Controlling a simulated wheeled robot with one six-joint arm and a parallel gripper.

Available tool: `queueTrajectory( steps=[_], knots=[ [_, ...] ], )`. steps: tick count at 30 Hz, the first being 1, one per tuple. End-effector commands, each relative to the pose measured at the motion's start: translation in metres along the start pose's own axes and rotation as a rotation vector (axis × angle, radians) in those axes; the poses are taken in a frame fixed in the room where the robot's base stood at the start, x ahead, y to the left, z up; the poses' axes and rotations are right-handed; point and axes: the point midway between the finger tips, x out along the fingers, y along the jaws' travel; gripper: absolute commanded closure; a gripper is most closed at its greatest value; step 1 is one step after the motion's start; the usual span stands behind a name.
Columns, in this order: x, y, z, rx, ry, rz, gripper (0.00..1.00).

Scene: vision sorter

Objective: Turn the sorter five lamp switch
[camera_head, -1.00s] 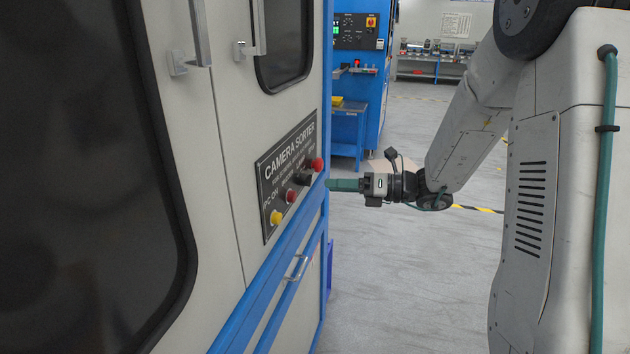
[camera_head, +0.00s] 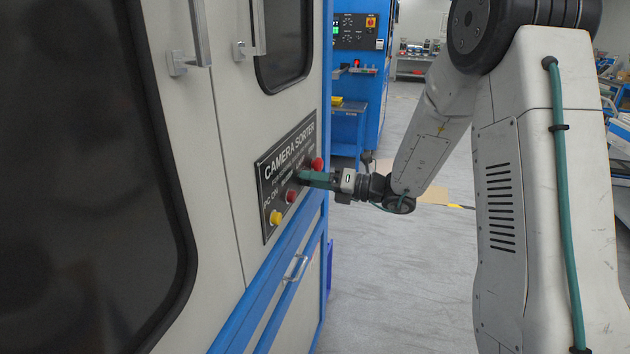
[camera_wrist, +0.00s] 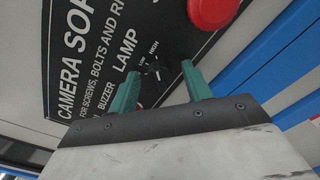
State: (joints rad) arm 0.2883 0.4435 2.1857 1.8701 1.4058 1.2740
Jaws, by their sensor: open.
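The camera sorter's black panel (camera_head: 268,185) is on the light cabinet front. The lamp switch (camera_wrist: 153,69) is a small dark knob under the word LAMP, with LOW and HIGH marks beside it. In the wrist view it shows between my gripper's (camera_wrist: 160,70) two teal fingers, which are open, one on each side of it. I cannot tell whether they touch it. In the head view my gripper (camera_head: 303,178) reaches the panel from the right and hides the switch.
A large red button (camera_wrist: 213,10) sits close to the right finger; it also shows in the head view (camera_head: 317,163). A smaller red button (camera_head: 291,197) and a yellow button (camera_head: 276,217) lie lower left. A blue rail (camera_head: 275,262) runs below.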

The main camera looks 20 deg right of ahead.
Motion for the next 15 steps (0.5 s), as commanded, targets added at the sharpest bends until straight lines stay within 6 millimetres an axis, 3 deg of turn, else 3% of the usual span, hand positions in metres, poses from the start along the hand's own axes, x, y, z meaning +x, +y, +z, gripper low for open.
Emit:
queueTrajectory(
  steps=[2, 7, 15],
  knots=[
    [-0.0001, 0.0001, 0.0, 0.0, 0.0, 0.0, 0.51],
    [-0.0004, 0.0, 0.0001, 0.0, 0.0, 0.0, 0.94],
    [-0.0007, -0.0001, 0.0002, -0.013, 0.0, 0.0, 0.94]
  ],
)
